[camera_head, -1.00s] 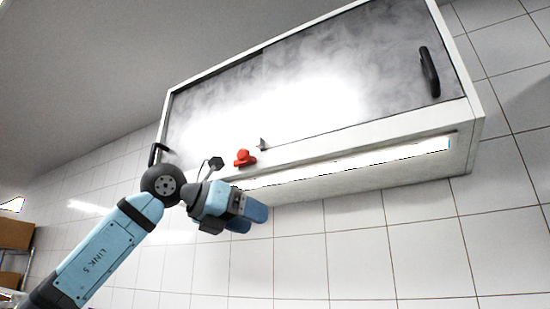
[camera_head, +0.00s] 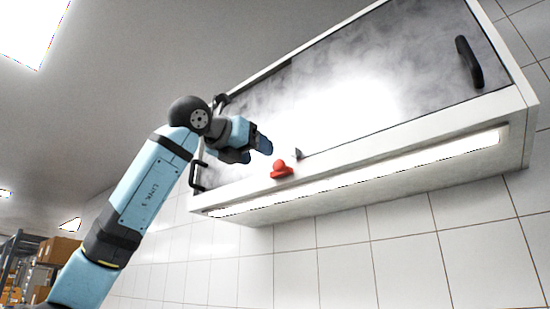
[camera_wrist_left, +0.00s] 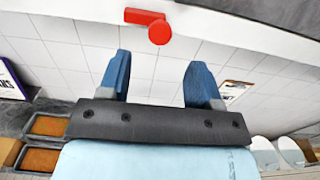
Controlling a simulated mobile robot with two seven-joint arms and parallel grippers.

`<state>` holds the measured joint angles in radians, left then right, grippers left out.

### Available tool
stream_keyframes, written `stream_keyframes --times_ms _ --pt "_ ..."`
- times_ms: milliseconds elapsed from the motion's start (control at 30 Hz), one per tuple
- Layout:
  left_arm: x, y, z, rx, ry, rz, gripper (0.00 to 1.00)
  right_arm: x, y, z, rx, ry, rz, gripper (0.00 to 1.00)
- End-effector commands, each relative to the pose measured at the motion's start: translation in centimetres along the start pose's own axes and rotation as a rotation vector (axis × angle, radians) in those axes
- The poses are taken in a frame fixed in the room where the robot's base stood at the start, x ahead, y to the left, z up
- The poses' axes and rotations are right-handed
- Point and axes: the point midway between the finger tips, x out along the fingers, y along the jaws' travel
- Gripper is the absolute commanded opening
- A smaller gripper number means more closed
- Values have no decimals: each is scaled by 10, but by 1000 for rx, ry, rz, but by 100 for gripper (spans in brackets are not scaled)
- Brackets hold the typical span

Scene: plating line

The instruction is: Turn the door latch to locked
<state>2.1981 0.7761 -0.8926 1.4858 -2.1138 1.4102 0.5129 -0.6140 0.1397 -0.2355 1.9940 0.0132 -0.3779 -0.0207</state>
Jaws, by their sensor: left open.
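The red door latch (camera_head: 282,169) sits on the lower front frame of the white wall cabinet (camera_head: 360,150), beside a small grey pointed marker (camera_head: 297,153). The latch also shows at the top of the left wrist view (camera_wrist_left: 155,22), with a round hub and a lever pointing left. My left gripper (camera_head: 265,146) is just left of and above the latch in the head view, apart from it. In the left wrist view its two blue fingers (camera_wrist_left: 160,78) are spread and empty, with the latch beyond their tips. My right gripper is not in view.
White wall tiles lie below. Shelves with boxes (camera_head: 55,250) stand far left.

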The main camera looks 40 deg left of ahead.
Motion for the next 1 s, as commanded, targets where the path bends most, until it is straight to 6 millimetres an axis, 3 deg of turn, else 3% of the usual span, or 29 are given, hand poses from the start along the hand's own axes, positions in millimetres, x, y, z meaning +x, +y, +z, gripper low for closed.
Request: stream_keyframes --times_ms 100,300,500,767,900,1000 --pt "26 0 2 0 3 0 58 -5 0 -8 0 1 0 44" --pt "56 0 1 0 2 0 58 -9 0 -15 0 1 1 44" --pt "67 0 0 1 0 -1 58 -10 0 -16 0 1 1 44" --pt "68 0 0 1 0 -1 58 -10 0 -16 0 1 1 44" --pt "68 0 0 0 0 -1 26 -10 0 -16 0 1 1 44" --pt "68 0 0 0 0 -1 10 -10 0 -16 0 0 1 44"
